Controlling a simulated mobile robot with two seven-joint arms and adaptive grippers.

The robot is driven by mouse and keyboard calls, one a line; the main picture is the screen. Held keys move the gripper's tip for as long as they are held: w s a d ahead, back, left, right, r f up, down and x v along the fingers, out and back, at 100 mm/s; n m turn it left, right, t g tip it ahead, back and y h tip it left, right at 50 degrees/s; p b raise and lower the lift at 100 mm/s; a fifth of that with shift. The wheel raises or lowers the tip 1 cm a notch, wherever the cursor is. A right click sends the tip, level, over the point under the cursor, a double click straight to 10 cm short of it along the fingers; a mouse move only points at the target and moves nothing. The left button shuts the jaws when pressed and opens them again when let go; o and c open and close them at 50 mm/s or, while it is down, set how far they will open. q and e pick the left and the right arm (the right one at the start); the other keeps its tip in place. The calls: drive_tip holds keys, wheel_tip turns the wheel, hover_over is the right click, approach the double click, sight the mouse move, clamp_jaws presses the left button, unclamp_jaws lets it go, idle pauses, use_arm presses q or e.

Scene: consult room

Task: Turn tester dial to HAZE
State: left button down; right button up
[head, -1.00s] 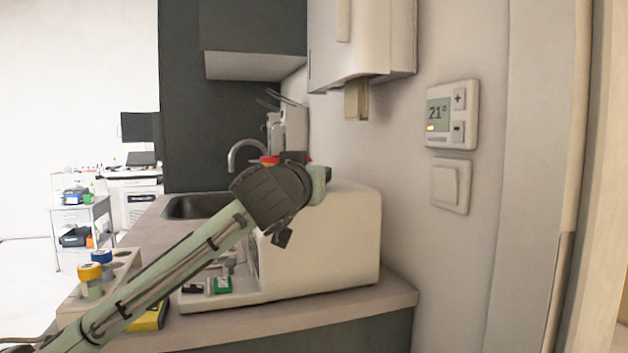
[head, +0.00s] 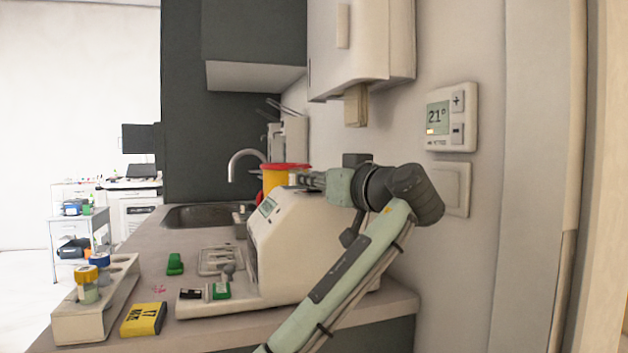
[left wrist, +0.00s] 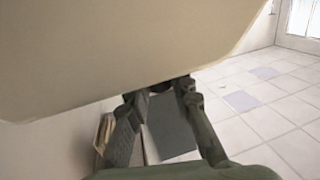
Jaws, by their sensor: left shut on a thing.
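The tester is a pale box-shaped machine (head: 315,245) on the counter, with a small screen (head: 268,207) on its sloped front. My left gripper (head: 303,179) reaches leftward over the top of the tester, at its upper front edge. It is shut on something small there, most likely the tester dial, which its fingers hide. In the left wrist view the fingers (left wrist: 160,88) are close together at the edge of a large beige surface, seemingly the tester body (left wrist: 130,50). No dial marking is readable. My right gripper is not in view.
A rack (head: 95,310) with capped tubes and a yellow box (head: 144,319) stand at the counter's left front. Behind are a sink (head: 190,216) and a yellow tub with a red lid (head: 285,170). The wall with a thermostat (head: 451,117) is close on the right.

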use_arm(q)
drive_tip(key=shift+n+g+y, duration=0.3)
drive_tip(key=shift+y, duration=0.1)
drive_tip(key=c, duration=1.3)
unclamp_jaws()
drive_tip(key=v, duration=1.2)
drive_tip(key=shift+a+f, duration=0.1)
drive_tip(key=shift+f, duration=0.05)
